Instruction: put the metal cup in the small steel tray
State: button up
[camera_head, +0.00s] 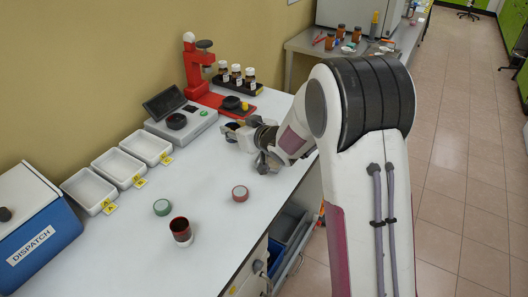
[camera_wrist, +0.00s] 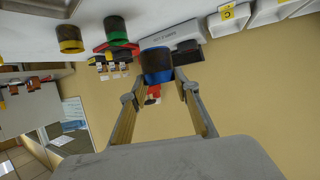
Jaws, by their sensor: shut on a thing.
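My gripper (camera_head: 246,132) is over the bench, just right of the scale. In the wrist view my gripper (camera_wrist: 156,82) is shut on a dark jar with a blue band (camera_wrist: 156,64), held between the two fingertips. In the head view the fingers hide most of that jar. I cannot pick out a metal cup with certainty in either view. Three small pale trays (camera_head: 89,186), (camera_head: 118,165), (camera_head: 147,144) stand in a row along the wall side with yellow labels. I cannot tell whether one is the small steel tray. They look empty.
The scale (camera_head: 190,125) has a black dish on it. A red stand (camera_head: 195,65) and a rack of bottles (camera_head: 237,76) stand behind. The front bench is mostly free.

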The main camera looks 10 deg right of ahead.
jog(key=s+d, duration=0.2)
jog(key=d, duration=0.9)
jog(key=shift+d+r, duration=0.35)
jog(key=shift+d, duration=0.05)
jog(key=shift+f, duration=0.15)
send_over(274, 162)
jog(key=shift+s+f, duration=0.1)
jog(key=shift+f, duration=2.9)
jog(key=shift+f, duration=1.85)
jog(key=shift+f, duration=0.1)
